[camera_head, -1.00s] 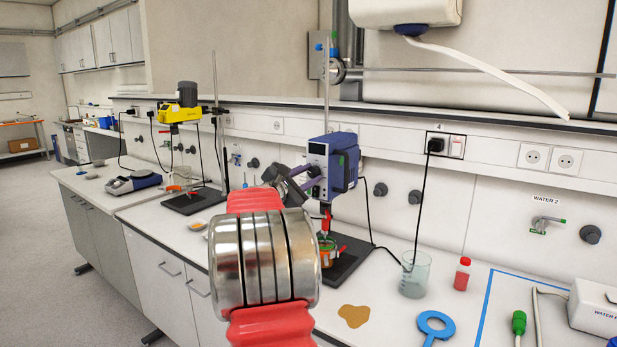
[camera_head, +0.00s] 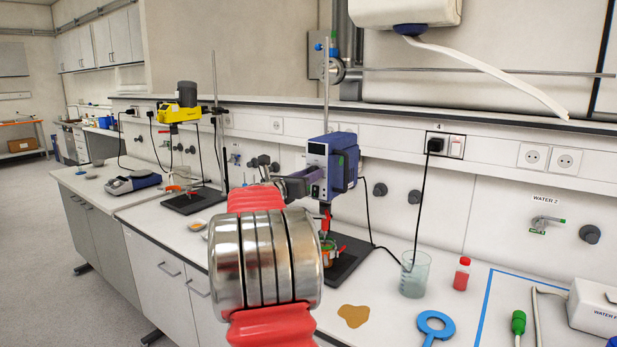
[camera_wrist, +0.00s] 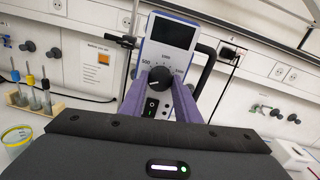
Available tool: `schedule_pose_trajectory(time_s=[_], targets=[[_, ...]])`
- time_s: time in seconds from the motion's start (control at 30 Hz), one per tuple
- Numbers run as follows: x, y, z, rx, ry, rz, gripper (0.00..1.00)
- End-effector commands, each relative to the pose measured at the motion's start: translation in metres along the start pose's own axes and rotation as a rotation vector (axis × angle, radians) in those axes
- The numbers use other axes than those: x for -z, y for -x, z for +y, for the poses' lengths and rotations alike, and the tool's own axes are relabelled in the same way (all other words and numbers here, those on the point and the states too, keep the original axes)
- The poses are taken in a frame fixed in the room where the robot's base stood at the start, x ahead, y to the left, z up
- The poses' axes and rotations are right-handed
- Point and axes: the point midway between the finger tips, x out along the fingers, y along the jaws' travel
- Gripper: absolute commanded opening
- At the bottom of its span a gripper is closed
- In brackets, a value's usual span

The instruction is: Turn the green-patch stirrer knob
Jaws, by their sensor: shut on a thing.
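The blue stirrer (camera_head: 343,165) hangs on an upright rod over the bench, with its front facing my gripper. In the wrist view its grey panel (camera_wrist: 171,52) shows a blank screen, a number scale and a black round knob (camera_wrist: 159,77). My gripper (camera_wrist: 167,82) is shut on the knob, one purple finger on each side. In the head view my gripper (camera_head: 306,182) reaches the stirrer's front, and the knob is hidden there.
A yellow stirrer (camera_head: 180,113) stands further left. Below the blue stirrer is a small vessel (camera_head: 329,247) on a dark base. A black cable (camera_head: 420,205) hangs behind.

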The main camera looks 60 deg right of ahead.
Motion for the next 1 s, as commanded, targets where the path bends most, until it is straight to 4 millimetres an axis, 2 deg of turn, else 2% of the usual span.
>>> schedule_pose_trajectory(time_s=[0.03,0.57,0.6,0.83,1.0], targets=[[0.0059,0.0005,0.0031,-0.006,0.019,0.009,0.07],[0.0066,0.0004,0.003,-0.006,0.054,0.012,0.07],[0.0067,0.0004,0.0029,-0.006,0.054,0.012,0.31],[0.0038,0.0002,0.0015,-0.003,0.051,0.008,0.47],[0.0024,0.0,0.0007,-0.002,0.05,0.006,0.48]])
